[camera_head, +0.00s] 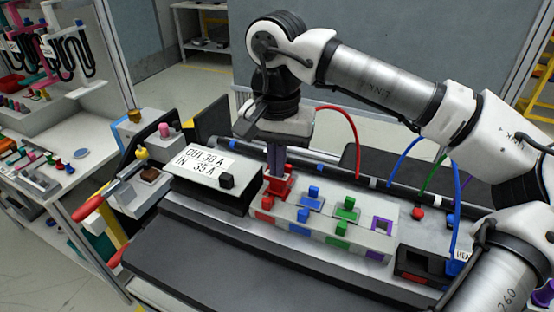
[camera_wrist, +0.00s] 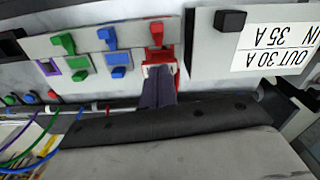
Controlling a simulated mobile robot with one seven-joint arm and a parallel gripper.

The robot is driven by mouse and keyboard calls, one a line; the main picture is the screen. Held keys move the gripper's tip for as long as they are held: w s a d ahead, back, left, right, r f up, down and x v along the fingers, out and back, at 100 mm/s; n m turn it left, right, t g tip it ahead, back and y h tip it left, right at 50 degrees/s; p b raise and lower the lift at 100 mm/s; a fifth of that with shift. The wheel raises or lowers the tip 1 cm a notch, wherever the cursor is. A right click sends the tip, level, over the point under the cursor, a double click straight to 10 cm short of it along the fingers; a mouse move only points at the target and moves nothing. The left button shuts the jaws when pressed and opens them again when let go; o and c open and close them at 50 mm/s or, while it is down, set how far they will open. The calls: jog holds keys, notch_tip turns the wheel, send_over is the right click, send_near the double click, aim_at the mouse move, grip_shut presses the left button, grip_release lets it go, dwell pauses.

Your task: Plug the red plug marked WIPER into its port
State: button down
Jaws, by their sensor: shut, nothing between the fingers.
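My gripper (camera_head: 278,172) points down over the left end of the grey port block (camera_head: 375,255). Its fingers are closed, with the tips at a red part (camera_head: 280,187) on the block; no WIPER marking is readable. In the wrist view my gripper (camera_wrist: 157,78) ends at a red-edged port (camera_wrist: 150,56), and a red knob (camera_wrist: 157,33) stands just beyond the tips. The fingers hide part of the port. I cannot tell whether a plug is seated there. A red cable (camera_head: 345,112) arcs out behind my gripper.
Blue knobs (camera_head: 313,192) and green knobs (camera_head: 348,202) stand close beside, then an empty purple-framed port (camera_head: 382,224). A black box with a current label (camera_head: 205,165) is close on the left. Blue and green cables (camera_head: 432,178) hang at the right.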

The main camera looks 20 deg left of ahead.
jog(key=shift+r+p, duration=1.15)
jog(key=shift+r, duration=0.35)
notch_tip(320, 180, up, 14)
jog(key=b, duration=0.1)
jog(key=shift+f, duration=0.25)
jog(key=shift+s, duration=0.1)
